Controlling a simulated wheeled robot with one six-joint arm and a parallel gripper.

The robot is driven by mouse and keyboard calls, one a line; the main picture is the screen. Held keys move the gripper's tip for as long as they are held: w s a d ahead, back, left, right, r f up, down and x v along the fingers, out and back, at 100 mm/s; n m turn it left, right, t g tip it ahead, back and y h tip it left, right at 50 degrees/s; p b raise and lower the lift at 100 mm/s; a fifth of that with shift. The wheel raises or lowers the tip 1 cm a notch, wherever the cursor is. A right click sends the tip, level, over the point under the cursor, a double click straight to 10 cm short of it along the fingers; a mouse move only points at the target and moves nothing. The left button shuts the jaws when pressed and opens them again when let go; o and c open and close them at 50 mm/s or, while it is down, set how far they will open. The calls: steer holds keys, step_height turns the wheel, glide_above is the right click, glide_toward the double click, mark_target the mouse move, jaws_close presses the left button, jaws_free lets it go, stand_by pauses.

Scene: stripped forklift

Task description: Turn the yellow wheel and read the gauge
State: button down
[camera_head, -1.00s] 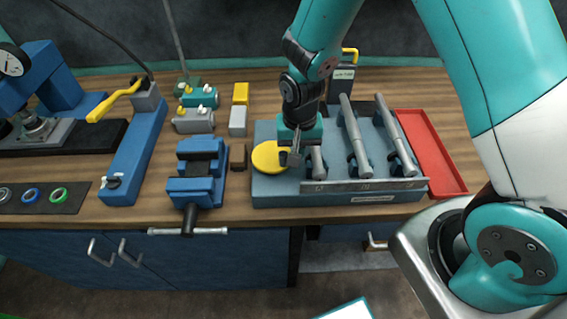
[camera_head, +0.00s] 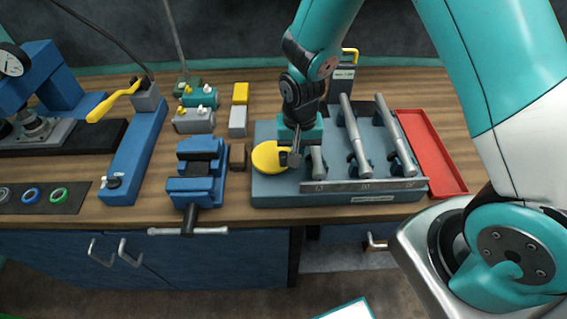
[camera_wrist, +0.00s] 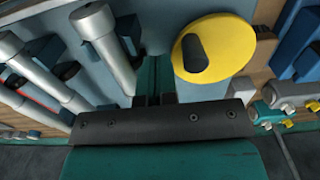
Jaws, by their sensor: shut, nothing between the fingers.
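The yellow wheel (camera_head: 268,157) is a flat disc at the left end of the blue-grey fixture base (camera_head: 375,198). In the wrist view the yellow wheel (camera_wrist: 232,58) shows a dark knob (camera_wrist: 195,52) on its face. My gripper (camera_head: 297,158) is shut and empty, just over the wheel's right edge in the head view. In the wrist view my gripper (camera_wrist: 155,98) lies beside the wheel, between it and a grey cylinder (camera_wrist: 104,42). I cannot tell whether it touches the wheel. A round white gauge (camera_head: 11,64) is at the far left; its reading is too small to make out.
Grey cylinders (camera_head: 355,140) lie on the fixture right of my gripper. A red tray (camera_head: 428,150) is at the right. A blue vise (camera_head: 197,180) and a blue block with a yellow lever (camera_head: 112,103) stand left of the wheel.

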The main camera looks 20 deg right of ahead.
mark_target(282, 153)
steer(key=shift+f, duration=0.1)
steer(key=shift+f+b, duration=0.85)
steer(key=shift+f, duration=0.2)
steer(key=shift+a, duration=0.15)
steer(key=shift+w+a, duration=0.25)
steer(key=shift+a, duration=0.45)
steer(key=shift+w+a, duration=0.25)
steer(key=shift+a, duration=0.4)
steer(key=shift+w+a, duration=0.1)
steer(key=shift+a, duration=0.1)
steer(key=shift+w+a, duration=0.1)
steer(key=shift+a, duration=0.25)
steer(key=shift+w+a, duration=0.1)
steer(key=shift+a, duration=0.25)
steer(key=shift+w+a, duration=0.1)
steer(key=shift+a, duration=0.3)
steer(key=shift+w+a, duration=0.1)
steer(key=shift+a, duration=0.1)
